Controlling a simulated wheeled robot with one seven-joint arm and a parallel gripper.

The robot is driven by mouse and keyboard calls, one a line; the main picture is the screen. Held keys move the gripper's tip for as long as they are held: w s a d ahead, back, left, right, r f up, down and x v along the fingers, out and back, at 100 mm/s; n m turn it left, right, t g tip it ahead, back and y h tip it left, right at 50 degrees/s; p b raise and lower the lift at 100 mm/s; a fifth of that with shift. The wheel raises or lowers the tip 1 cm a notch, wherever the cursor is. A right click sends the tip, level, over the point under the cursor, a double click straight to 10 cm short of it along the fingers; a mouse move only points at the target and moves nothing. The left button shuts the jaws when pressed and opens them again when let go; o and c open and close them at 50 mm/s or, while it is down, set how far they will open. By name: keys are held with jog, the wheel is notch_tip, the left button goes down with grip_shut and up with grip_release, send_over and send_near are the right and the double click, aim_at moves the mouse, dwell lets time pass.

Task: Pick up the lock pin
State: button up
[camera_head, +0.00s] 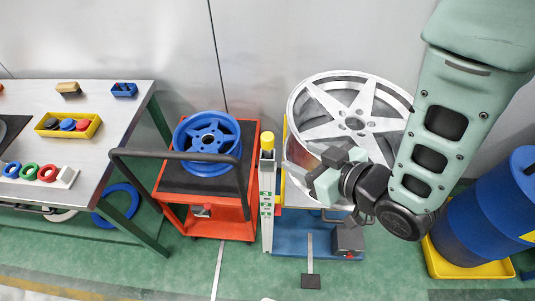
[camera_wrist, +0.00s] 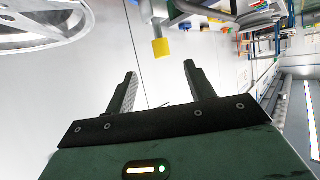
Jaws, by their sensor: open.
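My gripper (camera_wrist: 160,75) is open, with nothing between its two dark fingers in the wrist view. In the head view my gripper (camera_head: 312,178) is in front of the large silver wheel, to the right of a pale post (camera_head: 266,200). A yellow cap (camera_head: 267,140) tops this post; it may be the lock pin, but I cannot tell for sure. A yellow piece (camera_wrist: 161,48) also shows beyond the fingertips in the wrist view, apart from them. No other thing is clearly a lock pin.
The silver wheel (camera_head: 325,103) stands over a blue base (camera_head: 289,245). A red cart (camera_head: 235,230) with a blue wheel (camera_head: 207,143) is left of the post. A workbench (camera_head: 103,98) is at far left. A blue barrel (camera_head: 475,227) is at right.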

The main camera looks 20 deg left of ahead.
aim_at(272, 146)
jog(key=shift+w+a+f+b, duration=0.15)
jog(key=shift+f+b, duration=0.25)
jog(key=shift+b, duration=0.6)
jog(key=x, duration=0.5)
jog(key=shift+w+a+r, duration=0.15)
jog(key=shift+a+r, duration=0.05)
jog(key=shift+a, duration=0.1)
jog(key=shift+f+p+x, duration=0.15)
jog(key=shift+p+x, duration=0.6)
jog(key=shift+x, duration=0.95)
jog(key=shift+f+p+x, duration=0.1)
jog(key=shift+p+x, duration=0.6)
jog(key=shift+x, duration=1.05)
jog(key=shift+d, duration=0.1)
jog(key=c, duration=1.1)
